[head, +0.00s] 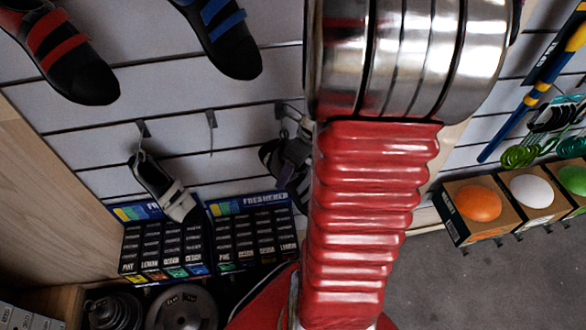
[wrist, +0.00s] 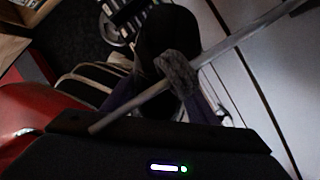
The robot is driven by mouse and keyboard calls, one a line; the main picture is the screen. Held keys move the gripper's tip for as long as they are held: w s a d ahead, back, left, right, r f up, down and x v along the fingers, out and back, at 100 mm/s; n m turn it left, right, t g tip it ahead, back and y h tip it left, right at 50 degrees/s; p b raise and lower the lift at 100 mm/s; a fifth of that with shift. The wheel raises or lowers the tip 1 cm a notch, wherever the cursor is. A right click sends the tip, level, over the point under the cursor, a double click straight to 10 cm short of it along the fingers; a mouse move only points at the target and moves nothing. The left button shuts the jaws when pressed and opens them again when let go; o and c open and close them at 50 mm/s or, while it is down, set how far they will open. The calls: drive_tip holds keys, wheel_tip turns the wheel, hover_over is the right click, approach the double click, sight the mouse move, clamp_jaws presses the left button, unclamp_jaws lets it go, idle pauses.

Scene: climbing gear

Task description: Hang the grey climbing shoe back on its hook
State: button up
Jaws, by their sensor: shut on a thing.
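A grey-purple climbing shoe (head: 275,154) shows at the left of my red arm in the head view, under a wall hook (head: 281,109); the arm hides part of it. In the wrist view its dark body (wrist: 168,35) with purple edges is close to my gripper (wrist: 160,138). A long metal hook rod (wrist: 228,42) crosses in front of it. A grey fuzzy loop (wrist: 178,74) lies at the rod and seems to be around it. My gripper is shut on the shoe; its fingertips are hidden.
A white-grey shoe (head: 160,188) hangs left of a bare hook (head: 211,130). Black shoes with red straps (head: 65,50) and blue straps (head: 222,35) hang higher. Freshener boxes (head: 165,245) stand below, with weight plates (head: 182,305) under them. Open boxes of balls (head: 480,204) stand at right.

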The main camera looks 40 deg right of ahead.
drive_tip(key=shift+w+d+f, duration=0.2)
drive_tip(key=shift+d+f, duration=0.05)
drive_tip(key=shift+d, duration=0.05)
idle(0.5)
drive_tip(key=o, duration=1.4)
drive_tip(key=shift+w, duration=0.15)
